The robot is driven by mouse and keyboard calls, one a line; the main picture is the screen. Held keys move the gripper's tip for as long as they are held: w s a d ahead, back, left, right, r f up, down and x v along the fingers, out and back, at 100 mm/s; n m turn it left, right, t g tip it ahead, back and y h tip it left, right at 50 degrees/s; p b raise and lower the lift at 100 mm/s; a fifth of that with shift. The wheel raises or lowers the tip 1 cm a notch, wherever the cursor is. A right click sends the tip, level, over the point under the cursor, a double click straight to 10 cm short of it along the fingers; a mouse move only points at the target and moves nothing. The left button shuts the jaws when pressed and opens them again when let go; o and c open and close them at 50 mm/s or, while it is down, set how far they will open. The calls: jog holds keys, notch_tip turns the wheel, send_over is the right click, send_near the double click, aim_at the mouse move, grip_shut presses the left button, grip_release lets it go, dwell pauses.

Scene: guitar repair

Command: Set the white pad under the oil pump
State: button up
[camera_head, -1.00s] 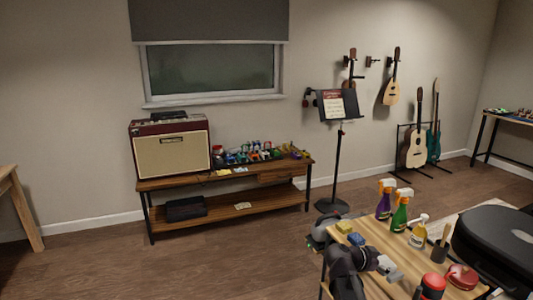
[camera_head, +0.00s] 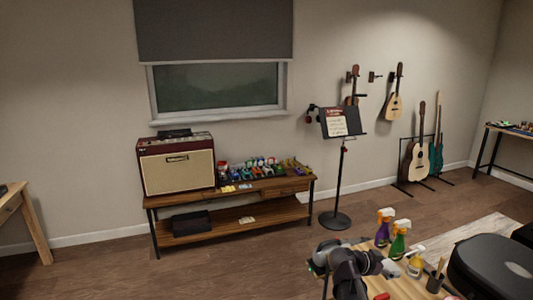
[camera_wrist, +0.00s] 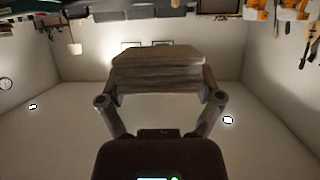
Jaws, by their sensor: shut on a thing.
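In the wrist view my gripper (camera_wrist: 160,85) has both fingers closed on a folded, layered pad (camera_wrist: 158,68). The pad looks grey-white in the dim light and spans the space between the fingertips. In the head view my gripper (camera_head: 387,267) is over the wooden workbench at the lower right, small and partly hidden by my arm. An amber bottle with a pale pump top (camera_head: 415,264), which looks like the oil pump, stands on the bench just right of my gripper. I cannot tell what lies under it.
A purple spray bottle (camera_head: 383,228) and a green spray bottle (camera_head: 398,239) stand behind the amber bottle. A dark cup with a brush (camera_head: 435,281) and a black case (camera_head: 492,268) are to the right. A music stand (camera_head: 340,125) stands behind the bench.

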jog(key=shift+r+p, duration=0.5)
jog(key=shift+r, duration=0.3)
jog(key=shift+f, duration=0.1)
dwell(0.6)
notch_tip(320, 180, down, 19)
jog(key=b, duration=1.9)
jog(key=shift+f, duration=0.1)
jog(key=w+d, duration=0.1)
jog(key=w, duration=0.3)
jog(key=w+b, duration=0.1)
jog(key=w, duration=0.3)
jog(key=w+d+f, duration=0.1)
jog(key=w, duration=0.4)
jog(key=shift+d+f+b, duration=0.1)
jog(key=shift+d+b, duration=0.2)
jog(key=shift+b, duration=0.05)
jog(key=shift+w, duration=0.2)
